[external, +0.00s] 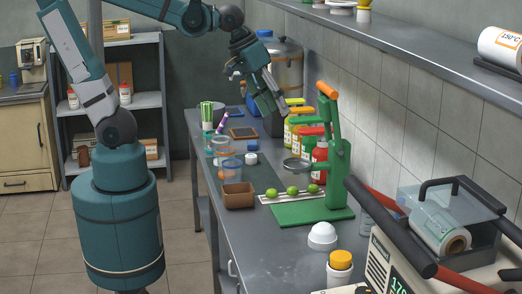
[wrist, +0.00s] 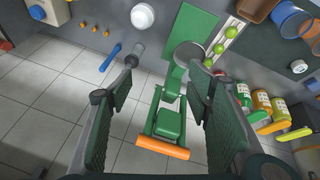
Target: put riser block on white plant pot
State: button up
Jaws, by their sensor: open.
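My gripper (external: 272,103) is open and empty, high above the bench near the sauce bottles and the green press. In the wrist view its two fingers (wrist: 163,85) stand wide apart with the green press between and below them. I cannot pick out the riser block with certainty; a dark block-like shape (external: 273,125) stands behind the bottles, partly hidden. A white rounded object (external: 322,236) sits at the bench's near right and may be the white plant pot. A white object also shows at the top of the wrist view (wrist: 142,16).
The green press (external: 338,165) with its orange handle (wrist: 162,148) rises from the bench as an obstacle. Several colored bottles (external: 296,128) line the wall side. A brown box (external: 238,195), clear cups and green limes (external: 292,191) occupy the middle.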

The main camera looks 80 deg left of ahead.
jog(key=s+a+m+t+y, duration=0.1)
jog(key=s+a+m+t, duration=0.1)
jog(key=s+a, duration=0.5)
jog(key=shift+s+a+f+m, duration=0.25)
jog(key=shift+a+f+m, duration=0.1)
jog(key=shift+a+m, duration=0.55)
